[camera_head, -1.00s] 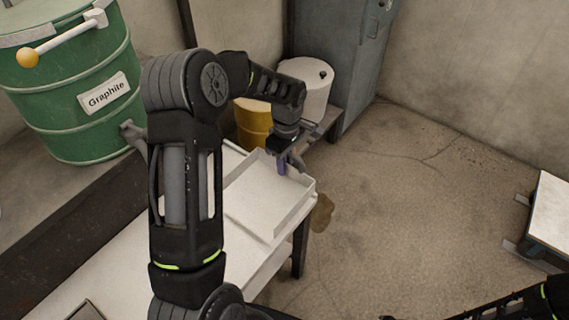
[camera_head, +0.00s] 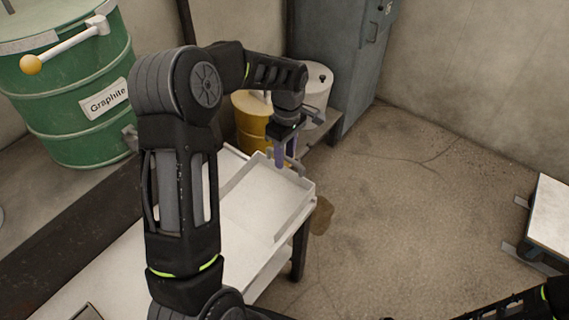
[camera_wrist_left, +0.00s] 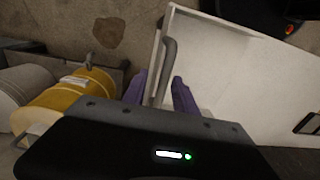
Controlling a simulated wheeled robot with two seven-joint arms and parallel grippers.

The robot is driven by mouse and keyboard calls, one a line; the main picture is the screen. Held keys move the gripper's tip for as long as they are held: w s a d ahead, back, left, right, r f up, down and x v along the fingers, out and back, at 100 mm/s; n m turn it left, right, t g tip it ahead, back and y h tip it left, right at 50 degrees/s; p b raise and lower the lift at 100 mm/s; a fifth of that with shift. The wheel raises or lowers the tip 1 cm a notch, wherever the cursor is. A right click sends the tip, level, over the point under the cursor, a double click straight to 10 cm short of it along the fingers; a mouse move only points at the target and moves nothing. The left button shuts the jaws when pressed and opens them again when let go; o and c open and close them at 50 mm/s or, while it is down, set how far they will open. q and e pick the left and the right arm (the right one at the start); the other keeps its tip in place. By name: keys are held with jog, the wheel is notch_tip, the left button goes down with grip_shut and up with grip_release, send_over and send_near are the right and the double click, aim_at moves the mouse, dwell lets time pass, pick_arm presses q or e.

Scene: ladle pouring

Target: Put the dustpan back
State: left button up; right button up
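A white, shallow, raised-rim pan (camera_head: 250,222), which looks like the dustpan, rests at the far end of the white table. It fills the upper right of the left wrist view (camera_wrist_left: 215,70). A grey curved handle (camera_wrist_left: 169,62) shows at its edge; I cannot tell whether the two are joined. My left gripper (camera_head: 286,160) is over the pan's far edge, pointing down. Its purple fingers are apart in the left wrist view (camera_wrist_left: 160,90), one on each side of the handle, with gaps visible. My right gripper is not in view; only the right arm shows at lower right.
A yellow drum (camera_head: 252,120) and a white drum (camera_head: 318,88) stand just beyond the table end. A green Graphite barrel (camera_head: 70,90) is at upper left. A grey cabinet (camera_head: 345,60) stands behind. The floor to the right is mostly open, up to a white-topped platform (camera_head: 550,215).

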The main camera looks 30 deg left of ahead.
pick_arm(q)
notch_tip(320, 180, up, 7)
jog(key=shift+w, duration=0.2)
dwell(0.6)
